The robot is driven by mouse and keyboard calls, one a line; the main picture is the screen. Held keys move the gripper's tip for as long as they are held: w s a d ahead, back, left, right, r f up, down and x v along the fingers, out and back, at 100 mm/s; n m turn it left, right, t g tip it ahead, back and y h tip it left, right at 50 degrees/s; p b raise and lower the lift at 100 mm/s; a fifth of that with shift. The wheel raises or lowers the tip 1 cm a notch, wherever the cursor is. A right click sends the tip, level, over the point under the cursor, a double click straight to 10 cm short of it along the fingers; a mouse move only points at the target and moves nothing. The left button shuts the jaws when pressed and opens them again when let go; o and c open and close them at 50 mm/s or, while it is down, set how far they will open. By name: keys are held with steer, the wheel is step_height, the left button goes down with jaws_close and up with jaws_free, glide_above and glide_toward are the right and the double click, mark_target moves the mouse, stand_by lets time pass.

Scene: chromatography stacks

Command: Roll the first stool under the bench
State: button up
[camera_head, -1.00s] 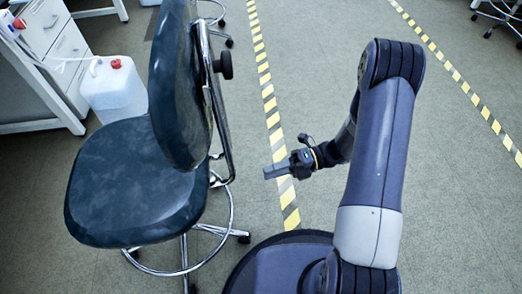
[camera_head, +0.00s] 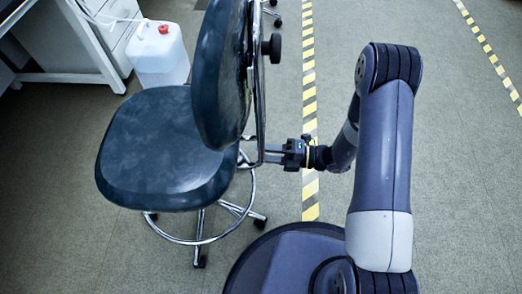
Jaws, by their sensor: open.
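The stool, a dark blue lab chair (camera_head: 165,150) with a padded seat, an upright backrest and a chrome foot ring, stands left of the middle. Its backrest faces my arm. My gripper (camera_head: 268,155) is right beside the chrome backrest support, pointing left, at about seat height. Its jaws are open. The fingertips overlap the chrome bar in the picture, and I cannot tell whether they touch it or stand around it. The bench (camera_head: 85,40), white with drawers, is at the upper left, and only its leg and cabinet end show.
A white plastic canister (camera_head: 158,58) with a red cap stands on the floor by the bench, behind the stool. Another stool's casters show at the top edge. The floor at lower left is clear.

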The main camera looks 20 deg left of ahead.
steer(key=shift+x, duration=1.35)
steer(key=shift+c, duration=0.4)
jaws_close()
steer(key=shift+f, duration=0.15)
